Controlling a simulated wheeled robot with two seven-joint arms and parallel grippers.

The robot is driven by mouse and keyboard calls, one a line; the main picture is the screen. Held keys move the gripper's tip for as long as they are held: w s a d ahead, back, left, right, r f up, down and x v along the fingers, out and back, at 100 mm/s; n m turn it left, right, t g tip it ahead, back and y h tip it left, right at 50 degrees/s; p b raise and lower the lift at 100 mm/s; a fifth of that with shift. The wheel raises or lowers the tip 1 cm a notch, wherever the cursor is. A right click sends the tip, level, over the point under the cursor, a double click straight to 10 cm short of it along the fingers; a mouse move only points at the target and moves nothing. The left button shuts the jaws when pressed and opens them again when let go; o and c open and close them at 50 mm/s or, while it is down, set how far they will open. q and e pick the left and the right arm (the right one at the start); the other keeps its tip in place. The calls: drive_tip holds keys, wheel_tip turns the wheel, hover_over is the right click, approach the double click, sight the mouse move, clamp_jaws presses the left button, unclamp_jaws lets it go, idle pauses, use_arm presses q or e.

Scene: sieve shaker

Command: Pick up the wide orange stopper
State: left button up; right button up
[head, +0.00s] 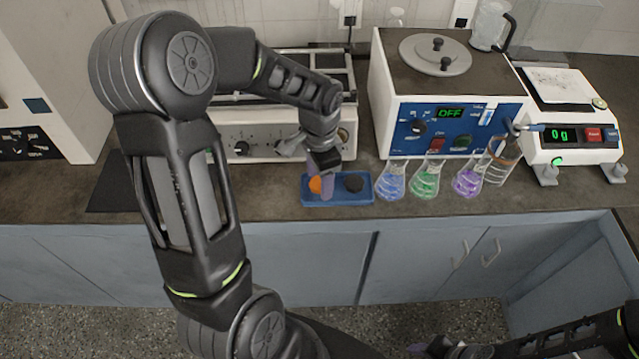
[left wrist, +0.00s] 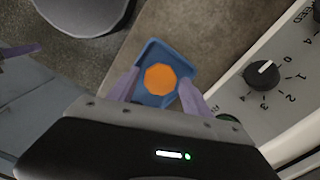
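The wide orange stopper (head: 316,184) sits in a blue tray (head: 337,201) on the counter, at the tray's left side. My left gripper (head: 323,190) is pointed down over the tray at the stopper and partly hides it. In the left wrist view the orange stopper (left wrist: 160,79) shows between the two purple fingers of my left gripper (left wrist: 160,85), which are apart. A gap shows between the stopper and the fingers there. A dark stopper (head: 353,183) sits at the right in the same tray. My right gripper (head: 450,349) is low at the bottom edge, small and partly cut off.
Flasks with blue (head: 391,182), green (head: 425,180) and purple (head: 467,182) liquid stand right of the tray. A white device with a knob (head: 242,148) is close behind my left gripper. A blue-fronted machine (head: 450,128) and a scale (head: 570,135) stand farther right.

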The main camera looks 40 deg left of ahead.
use_arm(q)
drive_tip(key=c, duration=1.1)
drive_tip(key=shift+c, duration=0.2)
wheel_tip(320, 180, up, 10)
drive_tip(key=shift+b, duration=0.3)
drive_tip(key=shift+r, duration=0.1)
